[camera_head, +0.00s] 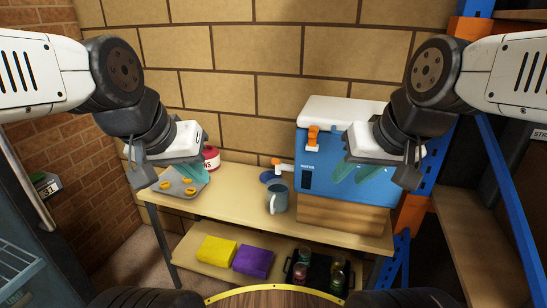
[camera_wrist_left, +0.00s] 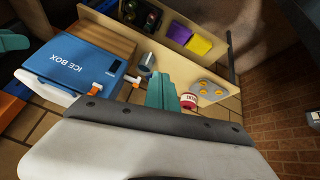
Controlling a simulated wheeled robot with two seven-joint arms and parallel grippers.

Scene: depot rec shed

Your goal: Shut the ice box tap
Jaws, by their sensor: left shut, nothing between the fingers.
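The blue ice box (camera_head: 318,181) with a white lid stands on a wooden block on the bench. Its white tap (camera_head: 284,167) sticks out from the left side, with an orange handle (camera_head: 275,161); the tap also shows in the left wrist view (camera_wrist_left: 132,79). Whether the tap is open is too small to tell. A grey-blue mug (camera_head: 278,199) stands below the tap. My left gripper (camera_head: 194,172) is shut and empty, left of the tap, above the muffin tray. My right gripper (camera_head: 358,174) is in front of the ice box, covering part of it; its jaw gap is unclear.
A tray (camera_head: 176,190) with orange-yellow items and a red-white tin (camera_head: 211,158) are at the bench's left. Yellow (camera_head: 216,251) and purple (camera_head: 253,260) blocks and a black jar holder (camera_head: 318,277) occupy the lower shelf.

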